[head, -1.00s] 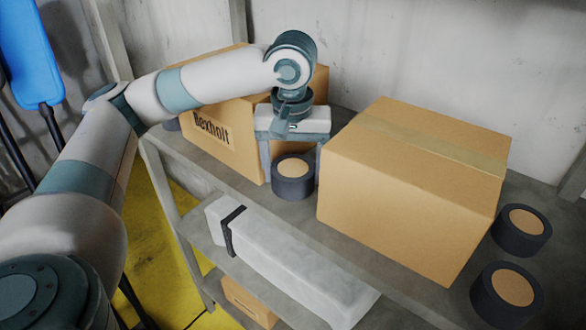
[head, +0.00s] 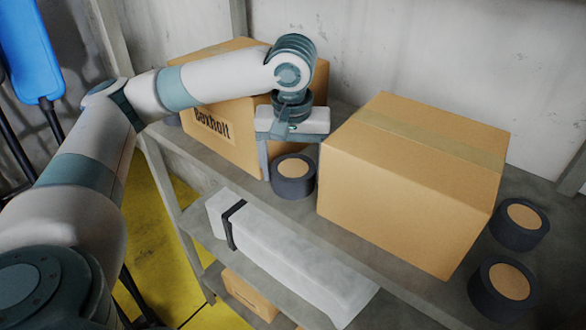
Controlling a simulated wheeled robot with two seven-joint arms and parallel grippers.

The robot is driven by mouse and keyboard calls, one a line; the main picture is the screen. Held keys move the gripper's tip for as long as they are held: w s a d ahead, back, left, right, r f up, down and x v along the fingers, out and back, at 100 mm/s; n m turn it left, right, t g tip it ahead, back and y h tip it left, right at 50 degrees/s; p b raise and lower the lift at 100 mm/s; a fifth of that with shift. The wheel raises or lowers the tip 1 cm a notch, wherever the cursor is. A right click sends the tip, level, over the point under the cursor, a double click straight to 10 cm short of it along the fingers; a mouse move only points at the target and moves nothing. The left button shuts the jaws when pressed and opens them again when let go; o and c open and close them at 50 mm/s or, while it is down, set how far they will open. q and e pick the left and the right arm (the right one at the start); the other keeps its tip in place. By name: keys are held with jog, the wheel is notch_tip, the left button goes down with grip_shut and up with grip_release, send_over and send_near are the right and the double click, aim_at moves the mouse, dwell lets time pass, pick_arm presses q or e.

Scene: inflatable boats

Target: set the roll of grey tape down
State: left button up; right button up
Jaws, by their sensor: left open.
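A roll of dark grey tape (head: 293,187) with a tan core rests on the upper shelf, between two cardboard boxes. My left gripper (head: 293,165) is directly over it, pointing down, with its fingers open. One finger shows at the left of the roll; the other is mostly hidden by the right box. I cannot tell whether the fingers touch the roll. My right gripper is not in view.
A box marked Boxholt (head: 212,128) stands behind and left, and a larger cardboard box (head: 408,185) stands close on the right. Two more tape rolls (head: 519,224) (head: 503,291) sit at the far right. A wrapped long package (head: 290,262) lies on the lower shelf.

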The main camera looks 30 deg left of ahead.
aim_at(293, 167)
pick_arm(q)
jog(key=shift+r+b, duration=0.4)
jog(key=shift+r, duration=0.3)
jog(key=r, duration=0.1)
jog(key=r+b, duration=0.1)
jog(key=r, duration=0.2)
jog(key=shift+s+d+r, duration=0.2)
jog(key=shift+s+r, duration=0.1)
jog(key=shift+s+r+b, duration=0.1)
jog(key=shift+r+b, duration=0.25)
jog(key=shift+r, duration=0.4)
jog(key=shift+s, duration=0.1)
